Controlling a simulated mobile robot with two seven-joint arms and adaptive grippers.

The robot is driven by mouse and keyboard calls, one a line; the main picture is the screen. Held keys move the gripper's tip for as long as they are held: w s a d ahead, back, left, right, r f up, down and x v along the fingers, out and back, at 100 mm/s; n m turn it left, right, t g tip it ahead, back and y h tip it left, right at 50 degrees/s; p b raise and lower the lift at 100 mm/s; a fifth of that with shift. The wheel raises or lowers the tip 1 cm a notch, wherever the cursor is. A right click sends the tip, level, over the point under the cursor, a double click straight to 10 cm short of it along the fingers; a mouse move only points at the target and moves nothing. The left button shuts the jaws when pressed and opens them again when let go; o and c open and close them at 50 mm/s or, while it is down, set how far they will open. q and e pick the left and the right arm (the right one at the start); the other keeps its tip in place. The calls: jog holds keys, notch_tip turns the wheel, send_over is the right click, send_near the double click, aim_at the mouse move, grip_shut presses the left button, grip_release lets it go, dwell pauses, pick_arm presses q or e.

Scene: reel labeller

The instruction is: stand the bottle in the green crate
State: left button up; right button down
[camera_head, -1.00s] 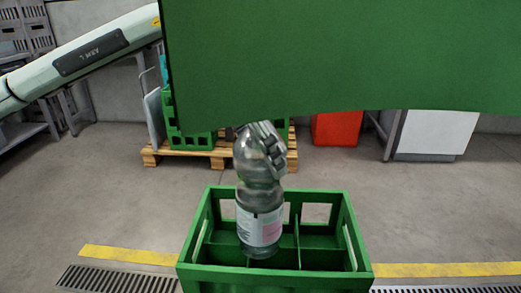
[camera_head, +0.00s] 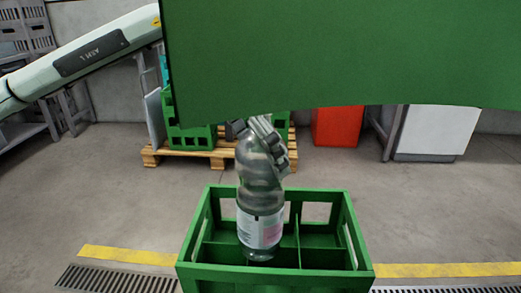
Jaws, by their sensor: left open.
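The clear plastic bottle (camera_head: 260,226) with a white and pink label is upright, with its lower part inside the left half of the green crate (camera_head: 194,235). Its base shows just in front of the cross divider; I cannot tell if it touches the floor of the crate. My left gripper (camera_head: 262,140) is open at the bottle's upper part, with its grey fingers beside the neck and shoulder. The bottle's top is hidden behind the fingers and the green panel. My right gripper is not in view.
Behind are a wooden pallet (camera_head: 215,158) with green crates, a red box (camera_head: 337,127) and a white cabinet (camera_head: 436,132). The right compartments look empty.

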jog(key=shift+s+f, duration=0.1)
pick_arm(q)
jog(key=shift+r, duration=0.2)
jog(key=shift+p+v, duration=0.75)
jog(key=shift+v, duration=0.35)
jog(key=v, duration=1)
jog(key=shift+r, duration=0.4)
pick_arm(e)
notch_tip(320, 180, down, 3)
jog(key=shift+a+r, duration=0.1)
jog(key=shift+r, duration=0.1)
